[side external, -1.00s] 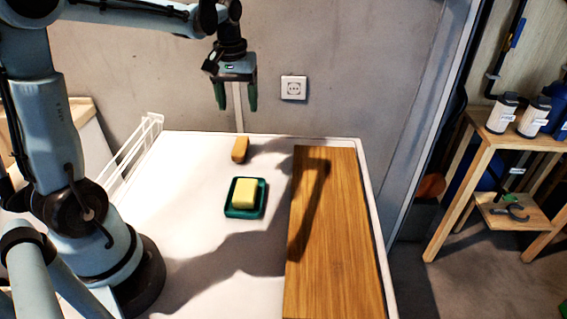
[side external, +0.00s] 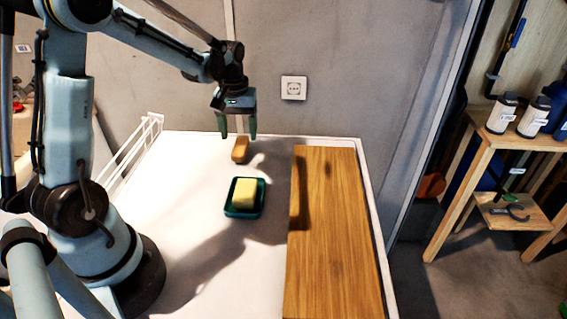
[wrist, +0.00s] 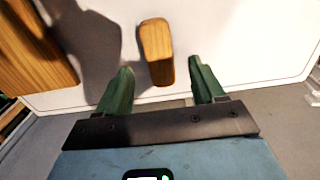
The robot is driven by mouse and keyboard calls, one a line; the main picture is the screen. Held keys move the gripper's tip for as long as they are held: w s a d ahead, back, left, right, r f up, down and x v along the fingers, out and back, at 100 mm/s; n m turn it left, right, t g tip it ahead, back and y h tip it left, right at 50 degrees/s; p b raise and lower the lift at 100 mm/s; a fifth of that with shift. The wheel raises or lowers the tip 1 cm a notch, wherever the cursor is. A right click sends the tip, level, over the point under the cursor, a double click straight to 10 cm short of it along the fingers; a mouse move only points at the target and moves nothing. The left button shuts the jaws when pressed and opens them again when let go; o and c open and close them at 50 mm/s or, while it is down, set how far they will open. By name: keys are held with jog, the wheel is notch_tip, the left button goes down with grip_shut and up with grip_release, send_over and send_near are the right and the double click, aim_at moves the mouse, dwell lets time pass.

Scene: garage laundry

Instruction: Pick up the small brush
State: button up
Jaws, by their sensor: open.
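The small brush (side external: 240,150) has a brown wooden back and lies on the white worktop near its back edge. My gripper (side external: 239,136) is open and empty just above it, green fingers pointing down. In the wrist view the brush (wrist: 156,50) shows between and beyond the two green fingertips of my gripper (wrist: 160,72), with a gap on each side. Its bristles cannot be made out. I see no contact between fingers and brush.
A yellow sponge or soap block (side external: 244,192) sits in a green dish (side external: 231,212) in front of the brush. A wooden board (side external: 340,240) lies to the right. A white wire rack (side external: 135,150) stands at the left edge, and a wall with a socket (side external: 293,88) is behind.

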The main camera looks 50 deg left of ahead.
aim_at(240, 145)
jog(key=shift+f, duration=1.95)
jog(key=c, duration=1.2)
jog(key=shift+c, duration=0.2)
jog(key=shift+r, duration=0.1)
jog(key=shift+r, duration=0.45)
jog(key=r, duration=0.3)
jog(key=shift+d+r, duration=0.25)
jog(key=s+d+r, duration=0.1)
jog(key=d+r, duration=0.5)
jog(key=d, duration=0.5)
jog(key=shift+s+r, duration=0.25)
